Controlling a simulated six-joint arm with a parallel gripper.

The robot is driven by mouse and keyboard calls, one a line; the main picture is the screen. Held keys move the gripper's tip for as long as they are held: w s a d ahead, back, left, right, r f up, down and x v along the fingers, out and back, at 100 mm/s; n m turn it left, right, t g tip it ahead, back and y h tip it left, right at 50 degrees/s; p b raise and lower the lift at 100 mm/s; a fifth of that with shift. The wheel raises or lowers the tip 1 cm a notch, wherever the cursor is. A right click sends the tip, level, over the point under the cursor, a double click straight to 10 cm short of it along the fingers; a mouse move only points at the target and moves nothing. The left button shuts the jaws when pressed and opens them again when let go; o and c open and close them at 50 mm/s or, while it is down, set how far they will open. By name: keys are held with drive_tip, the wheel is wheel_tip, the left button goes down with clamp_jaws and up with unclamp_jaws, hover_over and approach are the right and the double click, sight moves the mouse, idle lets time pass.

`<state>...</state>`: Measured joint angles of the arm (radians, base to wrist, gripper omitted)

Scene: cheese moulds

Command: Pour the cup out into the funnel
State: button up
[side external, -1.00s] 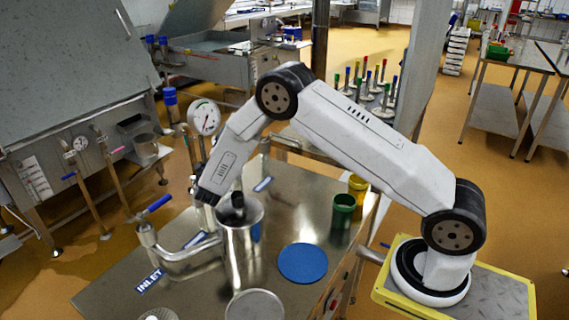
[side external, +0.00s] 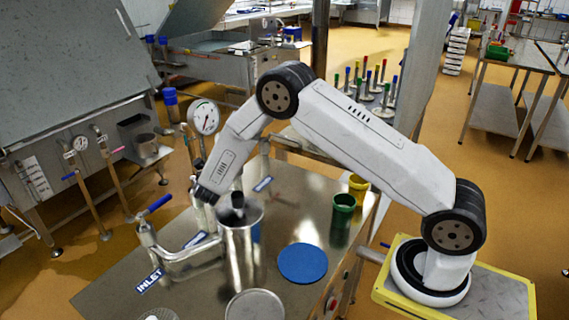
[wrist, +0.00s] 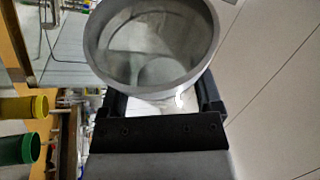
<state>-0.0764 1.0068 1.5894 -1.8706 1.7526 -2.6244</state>
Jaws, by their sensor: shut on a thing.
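The cup (wrist: 150,45) is round and grey metal, and its rim and pale shiny interior fill the upper middle of the wrist view. My gripper (wrist: 163,105) is shut on it, with a dark finger on each side. In the side view, a metal funnel (side external: 240,245) stands on the steel table, joined to the inlet pipe. My wrist reaches down at the funnel's mouth, and a small grey shape there appears to be the cup. The cup's exact tilt and any flow from it cannot be made out.
A blue disc (side external: 303,263) lies right of the funnel. Green (side external: 343,210) and yellow (side external: 358,187) cups stand at the table's right edge. A dial gauge (side external: 204,117) rises behind my wrist. The inlet pipe (side external: 180,254) with a blue-handled valve lies left.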

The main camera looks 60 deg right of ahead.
drive_tip(key=m, duration=0.1)
drive_tip(key=m+g, duration=0.1)
drive_tip(key=s+m, duration=0.1)
drive_tip(key=shift+d+f+g+y, duration=0.25)
drive_tip(key=shift+f+g+y, duration=0.05)
drive_tip(key=shift+f, duration=0.05)
drive_tip(key=shift+f+m, duration=0.1)
drive_tip(key=shift+m, duration=0.2)
drive_tip(key=shift+s+d+f+m+g, duration=0.1)
drive_tip(key=shift+s+f+m+g, duration=0.1)
drive_tip(key=shift+m, duration=0.2)
drive_tip(key=shift+s+d+f+m+g, duration=0.1)
drive_tip(key=shift+m+g, duration=0.1)
drive_tip(key=shift+m, duration=0.2)
drive_tip(key=s+d+f+m+t+y+p, duration=0.1)
drive_tip(key=f+m+y, duration=0.3)
drive_tip(key=m, duration=0.4)
drive_tip(key=s+d+f+m+t+y+p, duration=0.1)
drive_tip(key=s+f+m+y, duration=0.2)
drive_tip(key=m, duration=0.5)
drive_tip(key=shift+s+d+f+m+y, duration=0.3)
drive_tip(key=shift+s+d+f+y, duration=0.1)
idle(0.9)
drive_tip(key=shift+f, duration=0.1)
idle(0.8)
